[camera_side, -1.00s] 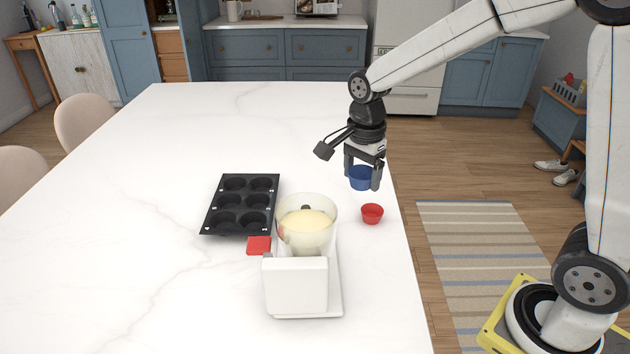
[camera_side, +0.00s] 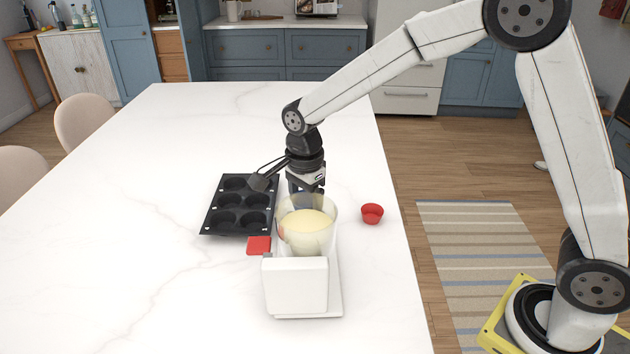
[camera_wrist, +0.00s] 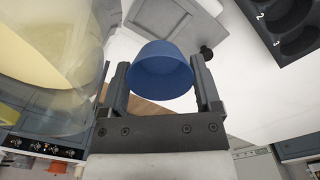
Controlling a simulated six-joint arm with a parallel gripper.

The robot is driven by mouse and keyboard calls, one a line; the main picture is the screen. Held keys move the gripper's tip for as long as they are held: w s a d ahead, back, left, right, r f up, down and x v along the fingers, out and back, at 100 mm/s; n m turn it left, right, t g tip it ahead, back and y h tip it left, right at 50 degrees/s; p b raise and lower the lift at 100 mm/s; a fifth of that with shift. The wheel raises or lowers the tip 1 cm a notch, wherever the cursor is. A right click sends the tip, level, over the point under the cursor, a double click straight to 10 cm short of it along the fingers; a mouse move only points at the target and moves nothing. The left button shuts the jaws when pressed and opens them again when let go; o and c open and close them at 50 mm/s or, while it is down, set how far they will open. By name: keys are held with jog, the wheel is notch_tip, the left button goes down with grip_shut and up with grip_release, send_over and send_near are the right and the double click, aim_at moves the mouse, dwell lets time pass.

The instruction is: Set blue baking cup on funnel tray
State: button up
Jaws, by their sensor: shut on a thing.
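My gripper (camera_side: 305,187) is shut on the blue baking cup (camera_wrist: 162,72), which sits between the two fingers in the wrist view. In the side view the gripper is just behind the clear funnel (camera_side: 307,230) of pale yellow batter, and the funnel hides most of the cup. The funnel stands on a white unit whose flat base, the funnel tray (camera_side: 334,302), shows at the lower right. In the wrist view the funnel (camera_wrist: 45,60) is close on the left, and a grey plate (camera_wrist: 170,15) lies beyond the cup; I cannot tell if it is the tray.
A black muffin tin (camera_side: 238,205) lies left of the funnel, close to my wrist. A red square (camera_side: 259,245) lies in front of the tin. A red baking cup (camera_side: 372,214) stands to the right near the counter edge. The counter's left side is clear.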

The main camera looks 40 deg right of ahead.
jog(key=shift+f, duration=0.15)
jog(key=shift+f, duration=4.55)
jog(key=o, duration=1)
jog(key=shift+r, duration=3.95)
jog(key=shift+d, duration=0.1)
